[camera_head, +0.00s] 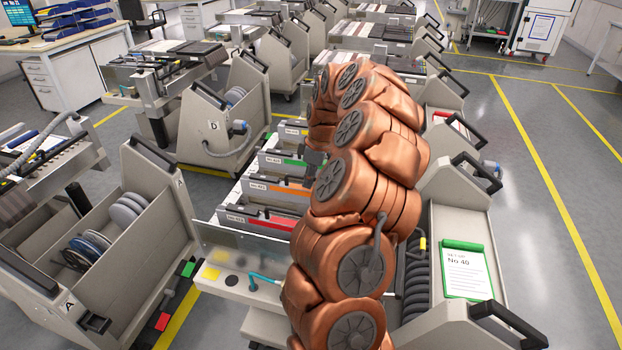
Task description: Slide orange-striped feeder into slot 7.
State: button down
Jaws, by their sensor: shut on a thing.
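The orange-striped feeder (282,190) is a pale, upright, flat cassette with a dark top edge. It stands between a green-striped feeder (285,161) behind it and a red-striped feeder (264,221) in front. My copper arm hides their right ends. The dark part of my gripper (314,160) shows at the arm's left edge, by the right end of the orange-striped feeder. It is shut on that feeder as far as I can see; its fingertips are mostly hidden. Slot numbers are not readable, so I cannot pick out slot 7.
A pale metal rail (242,238) runs in front of the feeders. A trolley (160,195) with reels stands left, and a trolley marked D (213,135) behind. A green clipboard (466,270) lies on the right-hand trolley. The aisle floor (540,190) at right is free.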

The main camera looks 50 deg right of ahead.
jog(key=shift+w+r, duration=0.1)
jog(key=shift+w, duration=0.05)
jog(key=c, duration=1.7)
grip_release()
jog(key=o, duration=0.6)
jog(key=shift+a, duration=0.1)
jog(key=shift+c, duration=0.2)
notch_tip(320, 180, up, 12)
jog(key=s+d, duration=0.1)
jog(key=s, duration=0.1)
